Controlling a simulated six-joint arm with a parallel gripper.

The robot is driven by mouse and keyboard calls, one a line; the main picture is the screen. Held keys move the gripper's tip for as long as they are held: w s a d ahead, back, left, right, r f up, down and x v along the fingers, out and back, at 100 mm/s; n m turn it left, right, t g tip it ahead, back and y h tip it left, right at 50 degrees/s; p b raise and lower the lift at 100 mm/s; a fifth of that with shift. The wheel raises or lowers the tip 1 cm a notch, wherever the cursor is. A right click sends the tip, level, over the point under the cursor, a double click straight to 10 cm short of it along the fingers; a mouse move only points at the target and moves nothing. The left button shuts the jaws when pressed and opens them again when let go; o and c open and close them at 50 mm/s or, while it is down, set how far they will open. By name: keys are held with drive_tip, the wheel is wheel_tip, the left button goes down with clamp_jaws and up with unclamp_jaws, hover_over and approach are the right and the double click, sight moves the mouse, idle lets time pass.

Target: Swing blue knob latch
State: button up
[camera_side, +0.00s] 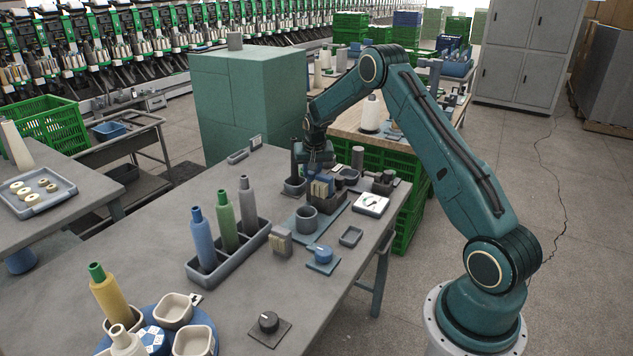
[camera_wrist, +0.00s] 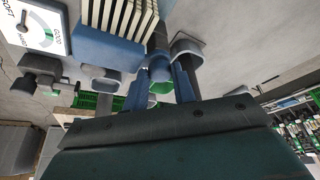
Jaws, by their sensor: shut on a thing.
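The blue knob (camera_side: 322,253) sits on a flat blue base on the table, in front of the grey cup. Its pointer is toward the left. My gripper (camera_side: 318,160) is well behind it, low over the crowded far end of the table. In the wrist view my gripper (camera_wrist: 162,85) has its two blue fingers closed around a blue piece with a green end (camera_wrist: 160,87). What this piece is I cannot tell clearly. The blue knob does not show clearly in the wrist view.
A grey cup (camera_side: 306,220) stands on a blue plate near a box of upright cards (camera_side: 321,188). A dial gauge (camera_side: 371,204) lies to the right. A grey rack (camera_side: 209,271) holds blue, green and grey bobbins. A black knob (camera_side: 268,322) is near the front edge.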

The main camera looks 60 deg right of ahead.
drive_tip(key=shift+m+g+h, duration=0.3)
drive_tip(key=shift+m, duration=0.8)
drive_tip(key=o, duration=1)
drive_tip(key=shift+a+r, duration=0.1)
drive_tip(key=shift+r, duration=0.1)
drive_tip(key=v, duration=1.3)
drive_tip(key=shift+r, duration=0.25)
